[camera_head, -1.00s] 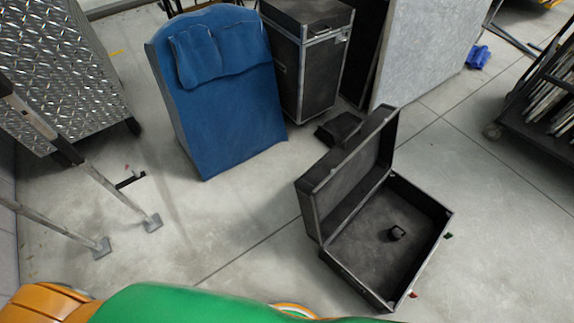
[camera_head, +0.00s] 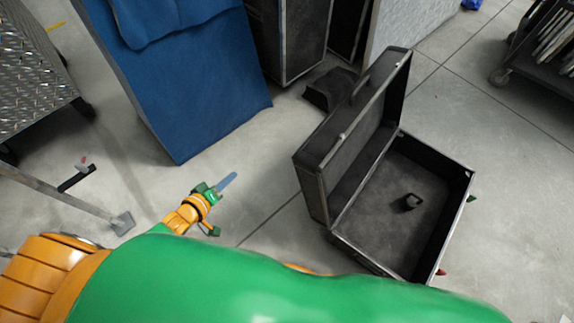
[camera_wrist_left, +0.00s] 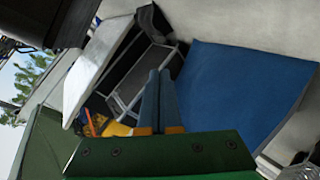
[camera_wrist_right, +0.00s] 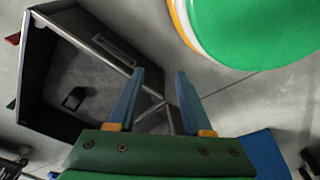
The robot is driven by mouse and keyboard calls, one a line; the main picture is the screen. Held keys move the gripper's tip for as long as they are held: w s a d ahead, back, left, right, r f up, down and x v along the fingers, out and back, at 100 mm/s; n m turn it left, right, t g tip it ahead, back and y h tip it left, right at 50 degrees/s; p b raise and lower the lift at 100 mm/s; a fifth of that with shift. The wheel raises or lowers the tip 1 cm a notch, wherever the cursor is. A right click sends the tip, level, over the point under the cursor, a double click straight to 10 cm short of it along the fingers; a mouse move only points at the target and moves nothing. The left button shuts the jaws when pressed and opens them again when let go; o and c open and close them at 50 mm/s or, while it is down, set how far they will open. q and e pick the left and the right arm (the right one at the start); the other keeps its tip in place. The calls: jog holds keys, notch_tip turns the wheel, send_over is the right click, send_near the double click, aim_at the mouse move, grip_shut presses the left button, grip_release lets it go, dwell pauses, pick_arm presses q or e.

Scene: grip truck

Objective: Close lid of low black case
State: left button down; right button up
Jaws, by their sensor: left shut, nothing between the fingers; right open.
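The low black case (camera_head: 425,161) lies open on the floor at the right of the head view. Its lid (camera_head: 327,146) stands up on the left side, and a small dark item (camera_head: 411,202) is inside. My left gripper (camera_head: 228,180) is left of the case, apart from the lid. In the left wrist view its blue fingers (camera_wrist_left: 158,100) are together and empty. My right gripper is hidden in the head view. In the right wrist view its fingers (camera_wrist_right: 160,95) are spread and empty, with the case (camera_wrist_right: 60,125) behind and left of them.
A blue padded board (camera_head: 200,90) leans behind my left gripper. A tall black case (camera_head: 290,40) and a grey panel (camera_head: 415,25) stand at the back. A cart (camera_head: 545,60) is at the far right. Floor between the blue board and the case is clear.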

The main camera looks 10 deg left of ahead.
pick_arm(q)
jog(key=w+d+r+n+t+h+b, duration=0.1)
jog(key=w+d+r+n+h+b, duration=0.1)
jog(key=d+b, duration=0.4)
jog(key=w+d+r+n+t+h+b, duration=0.1)
jog(key=w+d+n+h+b, duration=0.3)
jog(key=d, duration=0.5)
jog(key=w+r+h+b, duration=0.1)
jog(key=w+h+b, duration=0.1)
jog(key=b, duration=0.1)
jog(key=shift+w+r+t+h, duration=0.3)
jog(key=shift+w+r, duration=0.05)
jog(key=shift+r, duration=0.05)
pick_arm(e)
jog(key=w+a+f, duration=0.1)
jog(key=w+f, duration=0.5)
jog(key=f, duration=0.2)
jog(key=shift+w+f+t, duration=0.2)
jog(key=shift+t, duration=0.2)
pick_arm(q)
jog(key=shift+d, duration=0.1)
